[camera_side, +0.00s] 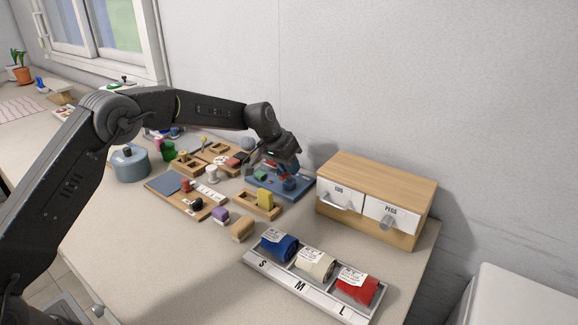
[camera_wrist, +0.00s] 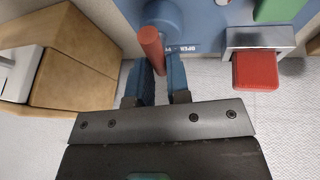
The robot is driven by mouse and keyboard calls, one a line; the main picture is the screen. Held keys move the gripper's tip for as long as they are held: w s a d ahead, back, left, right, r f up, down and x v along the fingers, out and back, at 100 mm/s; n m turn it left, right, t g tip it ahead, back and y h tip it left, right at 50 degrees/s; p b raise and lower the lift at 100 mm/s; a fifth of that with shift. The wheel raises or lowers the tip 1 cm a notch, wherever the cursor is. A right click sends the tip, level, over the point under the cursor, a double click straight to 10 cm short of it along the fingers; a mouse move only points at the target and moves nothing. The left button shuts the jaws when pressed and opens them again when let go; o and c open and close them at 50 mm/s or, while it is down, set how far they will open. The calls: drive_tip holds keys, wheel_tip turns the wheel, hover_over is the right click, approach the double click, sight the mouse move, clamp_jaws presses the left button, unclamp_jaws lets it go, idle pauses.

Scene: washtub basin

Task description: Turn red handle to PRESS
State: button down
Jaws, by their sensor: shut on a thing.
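The red handle (camera_wrist: 152,48) is a short red rod on a round blue hub (camera_wrist: 163,14) in the wrist view. White lettering that seems to read OPEN (camera_wrist: 186,48) is beside it, upside down; no PRESS label is readable. My gripper (camera_wrist: 159,80) has its two blue fingers on either side of the handle's near end and is shut on it. In the side view my gripper (camera_side: 287,168) is low over the blue base (camera_side: 302,190) of the fixture. There the handle is hidden or too small to tell.
A red block (camera_wrist: 255,70) in a metal bracket (camera_wrist: 258,38) is right of the handle. A wooden drawer cabinet (camera_side: 375,185) stands close on the right. A tray of rolled cloths (camera_side: 300,287) is in front. Several wooden puzzle boards crowd the left, with a blue-grey pot (camera_side: 130,163).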

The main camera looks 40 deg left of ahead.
drive_tip(key=m, duration=0.2)
drive_tip(key=m+g+h, duration=0.1)
drive_tip(key=m, duration=0.1)
drive_tip(key=m+g, duration=0.1)
drive_tip(key=m, duration=0.1)
drive_tip(key=shift+w+d+h, duration=0.1)
drive_tip(key=shift+d+h, duration=0.15)
drive_tip(key=shift+h, duration=0.15)
drive_tip(key=m, duration=0.2)
drive_tip(key=m+g, duration=0.1)
drive_tip(key=m, duration=0.1)
drive_tip(key=m+g, duration=0.1)
drive_tip(key=shift+d+m+h, duration=0.25)
drive_tip(key=shift+m+h, duration=0.05)
drive_tip(key=shift+m, duration=0.1)
drive_tip(key=shift+g, duration=0.3)
drive_tip(key=c, duration=1.1)
unclamp_jaws()
drive_tip(key=shift+r, duration=0.15)
